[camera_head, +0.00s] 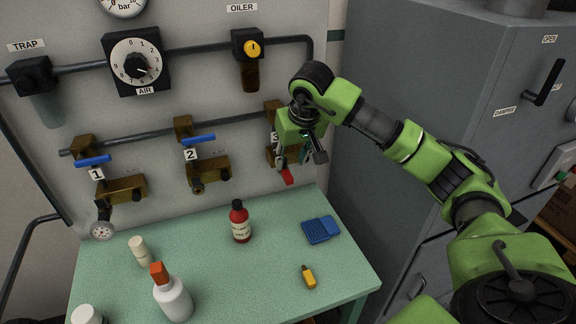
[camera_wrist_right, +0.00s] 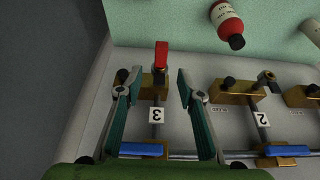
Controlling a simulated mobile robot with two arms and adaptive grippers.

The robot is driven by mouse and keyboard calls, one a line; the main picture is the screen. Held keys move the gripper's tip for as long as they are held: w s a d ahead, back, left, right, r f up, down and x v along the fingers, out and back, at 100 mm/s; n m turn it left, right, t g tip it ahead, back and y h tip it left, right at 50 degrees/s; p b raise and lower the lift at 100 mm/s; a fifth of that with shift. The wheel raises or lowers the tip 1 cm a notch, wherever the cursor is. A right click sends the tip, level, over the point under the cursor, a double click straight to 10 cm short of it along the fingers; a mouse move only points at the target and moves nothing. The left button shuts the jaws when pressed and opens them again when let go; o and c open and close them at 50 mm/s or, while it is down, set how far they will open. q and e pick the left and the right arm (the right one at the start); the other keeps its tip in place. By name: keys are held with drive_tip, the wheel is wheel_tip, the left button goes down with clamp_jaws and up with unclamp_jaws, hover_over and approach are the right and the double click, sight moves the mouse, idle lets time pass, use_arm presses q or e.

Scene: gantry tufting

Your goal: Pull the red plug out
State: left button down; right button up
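The red plug (camera_head: 287,177) sits at the lower end of the brass valve block of station 3, on the wall panel. In the right wrist view the red plug (camera_wrist_right: 161,55) stands out from the brass block (camera_wrist_right: 154,84), beyond the fingertips and between their lines. My right gripper (camera_head: 292,160) is in front of station 3 and hides much of its valve. In the wrist view its two fingers (camera_wrist_right: 160,74) are spread, one on each side of the block, with nothing held. My left gripper is not in view.
Stations 1 and 2 (camera_head: 208,168) with blue handles are to the left. On the green bench (camera_head: 215,280) below stand a red bottle (camera_head: 240,222), a white bottle (camera_head: 173,300), blue pads (camera_head: 320,230) and a yellow item (camera_head: 309,277). A grey cabinet (camera_head: 400,70) is at right.

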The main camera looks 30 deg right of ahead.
sight(287, 174)
drive_tip(key=p+x, duration=0.1)
drive_tip(key=x, duration=0.6)
drive_tip(key=shift+p, duration=0.4)
clamp_jaws()
drive_tip(key=shift+s+a, duration=0.2)
drive_tip(key=shift+s, duration=0.65)
drive_tip(key=shift+s+a, duration=0.25)
drive_tip(key=shift+s, duration=0.55)
